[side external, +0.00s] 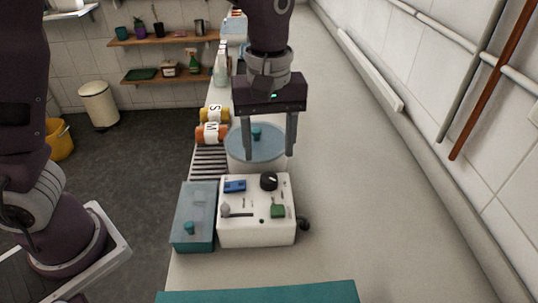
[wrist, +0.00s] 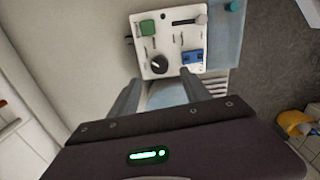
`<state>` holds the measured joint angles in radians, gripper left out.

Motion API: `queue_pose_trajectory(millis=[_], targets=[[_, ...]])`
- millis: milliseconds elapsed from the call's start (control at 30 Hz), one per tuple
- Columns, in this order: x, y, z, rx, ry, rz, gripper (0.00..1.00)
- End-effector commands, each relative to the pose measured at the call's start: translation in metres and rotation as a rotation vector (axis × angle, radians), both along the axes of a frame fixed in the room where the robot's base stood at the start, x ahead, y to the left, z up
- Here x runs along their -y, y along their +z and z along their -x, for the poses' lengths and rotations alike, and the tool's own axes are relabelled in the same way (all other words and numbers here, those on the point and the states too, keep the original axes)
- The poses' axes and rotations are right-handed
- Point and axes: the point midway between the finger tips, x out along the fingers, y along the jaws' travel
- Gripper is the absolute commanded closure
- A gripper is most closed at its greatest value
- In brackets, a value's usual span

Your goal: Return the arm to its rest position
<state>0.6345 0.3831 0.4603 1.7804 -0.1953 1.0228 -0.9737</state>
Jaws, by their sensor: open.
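My gripper (side external: 270,152) points down above the counter, behind the white control box, with its two fingers apart and nothing between them that I can see held. In the side external view the fingers overlap the round pot with a blue lid (side external: 262,148); I cannot tell how high above it they are. In the wrist view my gripper (wrist: 158,92) is also open, its fingers pointing toward the white control box (wrist: 165,45). The same white box (side external: 257,232) stands on the counter with a black knob, a blue switch, a green button and a slider.
Orange and yellow rolls (side external: 212,132) lie near a slatted rack (side external: 209,163). Bottles (side external: 220,68) stand farther back. A teal edge (side external: 258,293) lies in front. The counter (side external: 370,200) to the right is clear up to the wall.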

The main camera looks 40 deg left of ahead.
Motion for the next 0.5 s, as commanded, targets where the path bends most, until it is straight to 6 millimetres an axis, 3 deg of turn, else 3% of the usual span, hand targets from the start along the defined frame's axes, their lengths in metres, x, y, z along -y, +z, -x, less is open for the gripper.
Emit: queue_pose_trajectory(millis=[267, 367, 500], targets=[[-0.006, 0.009, 0.005, 0.012, -0.02, 0.02, 0.44], [-0.029, 0.042, 0.03, 0.073, -0.132, 0.082, 0.44], [-0.069, 0.086, 0.098, 0.251, -0.415, 0.094, 0.44]])
